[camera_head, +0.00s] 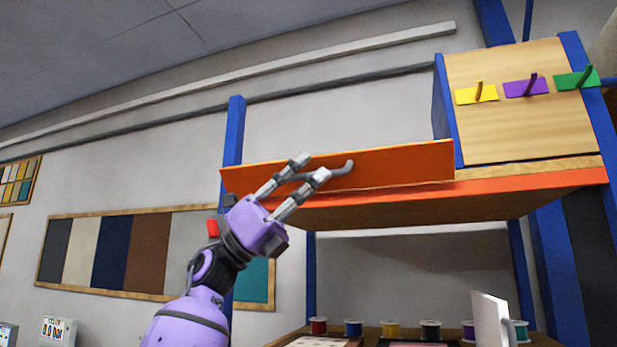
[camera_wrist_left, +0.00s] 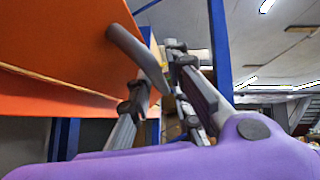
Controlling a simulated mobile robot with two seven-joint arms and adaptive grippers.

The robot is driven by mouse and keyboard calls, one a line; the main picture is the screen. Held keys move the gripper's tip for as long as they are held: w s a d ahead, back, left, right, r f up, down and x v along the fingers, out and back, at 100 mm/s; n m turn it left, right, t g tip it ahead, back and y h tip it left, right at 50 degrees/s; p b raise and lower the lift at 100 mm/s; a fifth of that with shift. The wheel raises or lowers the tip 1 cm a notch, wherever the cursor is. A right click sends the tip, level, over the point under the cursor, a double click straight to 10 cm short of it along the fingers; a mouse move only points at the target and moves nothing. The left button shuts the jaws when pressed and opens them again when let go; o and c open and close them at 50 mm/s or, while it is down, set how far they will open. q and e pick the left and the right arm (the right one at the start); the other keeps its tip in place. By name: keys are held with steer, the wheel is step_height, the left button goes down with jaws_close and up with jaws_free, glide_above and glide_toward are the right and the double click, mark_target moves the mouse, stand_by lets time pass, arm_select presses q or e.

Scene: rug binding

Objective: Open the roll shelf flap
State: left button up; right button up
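The orange flap (camera_head: 405,168) is a long panel along the front of the orange shelf (camera_head: 400,205); it also fills the upper left of the left wrist view (camera_wrist_left: 60,45). A grey bent handle (camera_head: 343,168) sticks out from its face. My left gripper (camera_head: 310,169) is at the handle, its two fingers apart. In the left wrist view, the handle (camera_wrist_left: 137,50) reaches down between the open fingers (camera_wrist_left: 158,70); I cannot tell whether either finger touches it. The fingers hide part of the handle in the head view. My right gripper is not in view.
A wooden panel with yellow, purple and green tags (camera_head: 525,86) stands to the right above the shelf. Blue posts (camera_head: 234,135) frame the rack. Several spools (camera_head: 353,328) and a white upright item (camera_head: 490,318) stand on the surface below.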

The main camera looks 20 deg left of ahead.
arm_select(q)
steer(key=shift+c, duration=1.4)
jaws_close()
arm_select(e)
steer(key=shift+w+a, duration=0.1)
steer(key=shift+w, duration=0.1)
arm_select(q)
steer(key=shift+f, duration=0.1)
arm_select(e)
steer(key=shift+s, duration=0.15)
